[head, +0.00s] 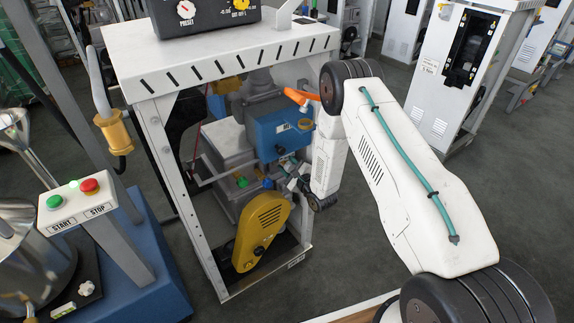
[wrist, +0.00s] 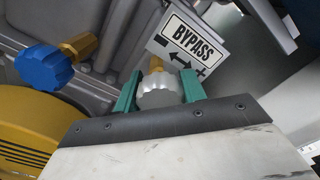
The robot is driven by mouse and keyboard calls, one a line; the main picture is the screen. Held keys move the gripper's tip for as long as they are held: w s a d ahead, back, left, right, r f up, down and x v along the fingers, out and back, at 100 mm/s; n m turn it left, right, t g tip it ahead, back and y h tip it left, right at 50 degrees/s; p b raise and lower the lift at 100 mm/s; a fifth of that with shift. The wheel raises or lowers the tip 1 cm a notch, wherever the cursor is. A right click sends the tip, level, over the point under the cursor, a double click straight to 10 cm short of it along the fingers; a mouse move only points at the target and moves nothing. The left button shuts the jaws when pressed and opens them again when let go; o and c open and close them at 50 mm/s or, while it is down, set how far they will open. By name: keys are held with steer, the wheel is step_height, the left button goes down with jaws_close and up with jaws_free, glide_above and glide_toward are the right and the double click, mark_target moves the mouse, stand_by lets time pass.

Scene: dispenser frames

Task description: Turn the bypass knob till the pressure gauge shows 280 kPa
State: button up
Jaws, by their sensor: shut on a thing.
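The bypass knob (wrist: 158,90) is a silver, fluted knob on a brass stem in the wrist view. A white BYPASS sign (wrist: 190,42) with a minus, a double arrow and a plus stands just behind it. My gripper (wrist: 160,92) has its two green fingers on either side of the knob, shut on it. In the head view my gripper (head: 287,172) reaches into the open frame from the right, and the knob is too small or hidden to make out there. I see no readable pressure gauge in either view.
A blue knob (wrist: 43,67) on a brass stem sits left of my gripper, above a yellow cover (wrist: 35,130). The white dispenser frame (head: 155,150) surrounds the machinery. A START/STOP box (head: 75,203) stands at left. A dark panel (head: 205,14) marked PRESET sits on top.

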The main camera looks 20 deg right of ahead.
mark_target(292, 168)
steer(key=shift+f, duration=0.1)
stand_by(0.3)
steer(key=o, duration=1)
steer(key=shift+d, duration=0.1)
steer(key=shift+c, duration=0.2)
steer(key=v, duration=0.8)
